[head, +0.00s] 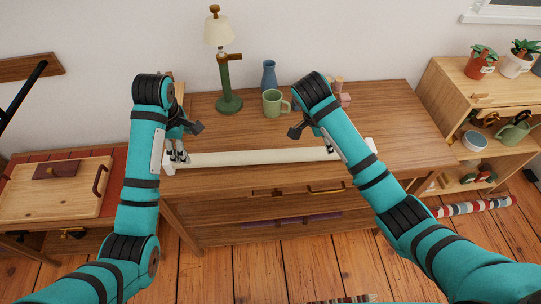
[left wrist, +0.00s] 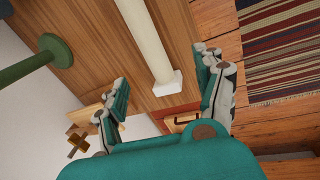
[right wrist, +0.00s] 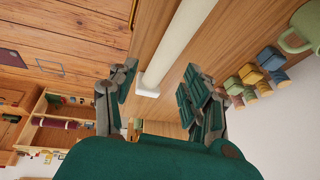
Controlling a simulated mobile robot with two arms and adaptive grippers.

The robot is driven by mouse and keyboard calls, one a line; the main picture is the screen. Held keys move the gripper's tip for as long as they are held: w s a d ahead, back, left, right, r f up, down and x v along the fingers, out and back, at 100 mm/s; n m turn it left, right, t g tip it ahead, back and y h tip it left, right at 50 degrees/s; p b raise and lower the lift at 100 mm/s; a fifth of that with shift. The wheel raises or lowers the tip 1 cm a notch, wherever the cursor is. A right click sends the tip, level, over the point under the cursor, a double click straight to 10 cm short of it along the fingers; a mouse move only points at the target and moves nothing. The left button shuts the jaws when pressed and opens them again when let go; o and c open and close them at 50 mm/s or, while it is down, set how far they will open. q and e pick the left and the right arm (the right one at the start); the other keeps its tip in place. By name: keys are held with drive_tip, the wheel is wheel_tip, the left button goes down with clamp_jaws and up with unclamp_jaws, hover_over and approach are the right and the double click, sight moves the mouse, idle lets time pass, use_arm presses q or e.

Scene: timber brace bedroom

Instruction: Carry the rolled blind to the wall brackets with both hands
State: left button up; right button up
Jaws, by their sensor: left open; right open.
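The rolled blind (head: 250,158) is a long cream roll with white end pieces, lying along the front of the wooden desk. My left gripper (head: 177,153) is at its left end. In the left wrist view the open fingers (left wrist: 163,68) are on either side of the blind (left wrist: 147,38), near its white end piece. My right gripper is mostly hidden behind my forearm in the head view. In the right wrist view its open fingers (right wrist: 159,76) flank the blind (right wrist: 178,45) near the other end piece. I cannot make out the wall brackets in any view.
On the desk (head: 390,125) behind the blind stand a green lamp (head: 229,85), a blue vase (head: 269,75), a green mug (head: 275,103) and small blocks (right wrist: 262,72). A low shelf (head: 455,90) with potted plants is at right. A window sill (head: 505,15) shows top right.

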sight(196, 157)
use_arm(q)
drive_tip(key=shift+w+d+r+n, duration=0.1)
drive_tip(key=shift+w+r+n, duration=0.25)
drive_tip(key=shift+r, duration=0.3)
drive_tip(key=shift+w+r+n, duration=0.3)
drive_tip(key=shift+r+n, duration=0.05)
drive_tip(key=shift+r, duration=0.25)
use_arm(e)
drive_tip(key=r+m, duration=0.1)
drive_tip(key=w+d+r, duration=0.1)
drive_tip(key=shift+w+r+m+h, duration=0.25)
drive_tip(key=shift+r+m+h, duration=0.05)
drive_tip(key=shift+m+h, duration=0.1)
use_arm(q)
drive_tip(key=shift+f, duration=0.1)
use_arm(e)
drive_tip(key=shift+f, duration=0.1)
use_arm(q)
drive_tip(key=w+f, duration=0.1)
drive_tip(key=f, duration=0.4)
drive_tip(key=w+f, duration=0.1)
drive_tip(key=f, duration=0.5)
drive_tip(key=w+f, duration=0.1)
drive_tip(key=f, duration=0.5)
drive_tip(key=shift+w, duration=0.25)
use_arm(e)
drive_tip(key=x, duration=1.7)
drive_tip(key=shift+f, duration=0.2)
